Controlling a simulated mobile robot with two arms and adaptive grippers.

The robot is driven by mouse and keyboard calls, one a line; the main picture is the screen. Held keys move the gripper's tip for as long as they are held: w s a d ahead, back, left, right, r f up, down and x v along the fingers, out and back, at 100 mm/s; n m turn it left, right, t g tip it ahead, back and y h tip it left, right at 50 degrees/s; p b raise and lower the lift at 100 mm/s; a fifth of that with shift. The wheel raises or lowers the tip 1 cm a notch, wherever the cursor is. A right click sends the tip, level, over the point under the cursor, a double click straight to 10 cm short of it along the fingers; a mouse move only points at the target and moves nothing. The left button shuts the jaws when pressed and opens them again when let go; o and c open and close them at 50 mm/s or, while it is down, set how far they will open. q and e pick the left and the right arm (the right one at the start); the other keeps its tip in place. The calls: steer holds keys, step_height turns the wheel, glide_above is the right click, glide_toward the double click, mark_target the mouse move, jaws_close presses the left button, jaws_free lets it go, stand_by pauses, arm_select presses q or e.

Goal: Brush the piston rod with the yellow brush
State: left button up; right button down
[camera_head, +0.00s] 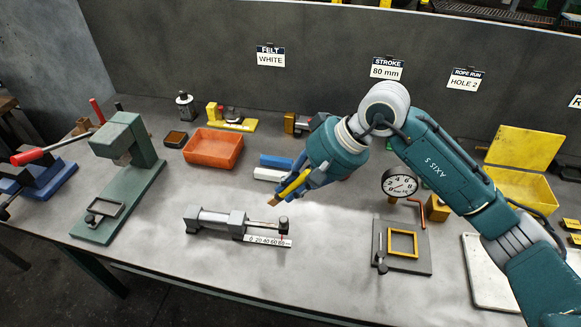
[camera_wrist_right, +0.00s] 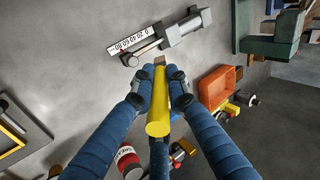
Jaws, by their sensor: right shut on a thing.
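The cylinder (camera_head: 215,218) lies on the bench in the head view, with its piston rod (camera_head: 265,225) pointing right above a white scale (camera_head: 268,240). It also shows at the top of the wrist view (camera_wrist_right: 185,30), with its rod (camera_wrist_right: 148,46) pointing lower left. My right gripper (camera_head: 284,192) is shut on the yellow brush (camera_head: 294,183). In the wrist view the yellow handle (camera_wrist_right: 158,118) lies between the blue fingers, its brown tip pointing toward the rod. The tip appears apart from the rod, a little above and behind it. My left gripper is not in view.
An orange bin (camera_head: 213,150) and blue and white blocks (camera_head: 272,172) lie behind. A green press (camera_head: 120,165) stands left. A dial gauge (camera_head: 400,184) and a plate with a yellow frame (camera_head: 403,243) are right. Bench space in front of the cylinder is clear.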

steer(key=shift+s+f, duration=0.1)
steer(key=shift+f, duration=0.2)
step_height(320, 180, down, 6)
steer(key=shift+f+b, duration=0.15)
steer(key=shift+b, duration=0.15)
steer(key=shift+d+f, duration=0.1)
stand_by(0.5)
